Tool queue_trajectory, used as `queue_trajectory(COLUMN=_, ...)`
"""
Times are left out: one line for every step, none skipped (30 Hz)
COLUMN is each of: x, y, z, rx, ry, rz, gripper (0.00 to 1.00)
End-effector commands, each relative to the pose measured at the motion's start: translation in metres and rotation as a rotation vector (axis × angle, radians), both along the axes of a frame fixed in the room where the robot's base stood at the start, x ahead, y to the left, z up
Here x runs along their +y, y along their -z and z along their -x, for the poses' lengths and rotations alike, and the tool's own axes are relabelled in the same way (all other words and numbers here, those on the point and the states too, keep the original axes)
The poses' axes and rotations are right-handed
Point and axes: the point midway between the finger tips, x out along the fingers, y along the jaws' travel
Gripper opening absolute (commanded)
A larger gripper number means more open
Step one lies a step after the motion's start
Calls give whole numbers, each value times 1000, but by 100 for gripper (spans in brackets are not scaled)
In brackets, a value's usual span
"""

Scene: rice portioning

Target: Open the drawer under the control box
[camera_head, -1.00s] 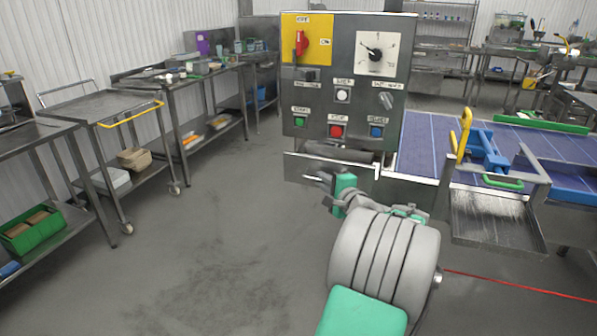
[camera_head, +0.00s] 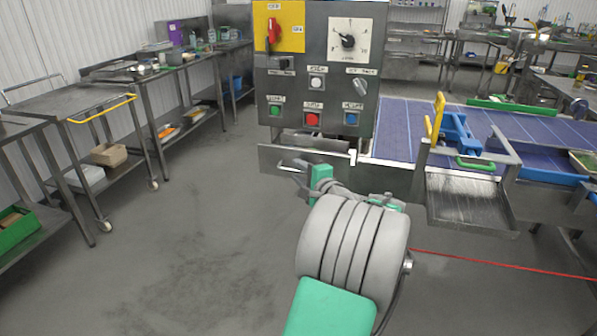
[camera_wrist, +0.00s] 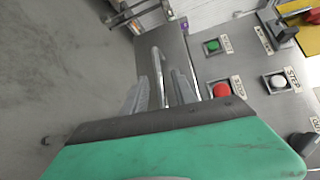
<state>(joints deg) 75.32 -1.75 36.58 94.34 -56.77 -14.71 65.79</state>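The control box (camera_head: 316,67) stands upright in the head view, with a dial, a red switch and several buttons. Below it is the drawer's metal front (camera_head: 340,170). It stands out from under the box, with a gap above it showing some of the inside, so the drawer looks partly open. My gripper (camera_head: 290,165) is at the drawer front. In the wrist view, the bar handle (camera_wrist: 156,62) runs between the two fingers of my gripper (camera_wrist: 161,80). The fingers look apart, with a small space on each side of the bar. Contact is hard to judge.
A blue conveyor (camera_head: 400,120) and a metal chute tray (camera_head: 465,200) are right of the box. A cart with a yellow handle (camera_head: 103,109) and steel tables stand at left. The floor (camera_head: 190,220) between is clear. A red line (camera_head: 480,262) crosses the floor at right.

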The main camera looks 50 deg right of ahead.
Motion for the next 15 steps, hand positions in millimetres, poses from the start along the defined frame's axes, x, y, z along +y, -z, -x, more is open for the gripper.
queue_trajectory(x=1, y=-1, z=7, rx=-1, ry=3, rz=0, gripper=33)
queue_trajectory(x=3, y=-2, z=11, rx=-1, ry=3, rz=0, gripper=33)
queue_trajectory(x=5, y=-2, z=18, rx=0, ry=4, rz=-1, gripper=33)
queue_trajectory(x=8, y=-4, z=24, rx=0, ry=4, rz=1, gripper=33)
queue_trajectory(x=10, y=-5, z=31, rx=-1, ry=6, rz=1, gripper=33)
queue_trajectory(x=13, y=-6, z=39, rx=-1, ry=5, rz=0, gripper=33)
queue_trajectory(x=15, y=-7, z=44, rx=0, ry=5, rz=1, gripper=33)
queue_trajectory(x=18, y=-7, z=49, rx=0, ry=4, rz=1, gripper=33)
queue_trajectory(x=19, y=-9, z=56, rx=-1, ry=5, rz=1, gripper=33)
queue_trajectory(x=21, y=-9, z=60, rx=0, ry=4, rz=1, gripper=33)
queue_trajectory(x=23, y=-9, z=63, rx=-1, ry=2, rz=0, gripper=33)
queue_trajectory(x=24, y=-10, z=66, rx=-1, ry=2, rz=1, gripper=33)
queue_trajectory(x=25, y=-10, z=67, rx=-1, ry=2, rz=1, gripper=33)
queue_trajectory(x=26, y=-11, z=68, rx=-1, ry=1, rz=0, gripper=33)
queue_trajectory(x=26, y=-11, z=69, rx=-1, ry=0, rz=0, gripper=33)
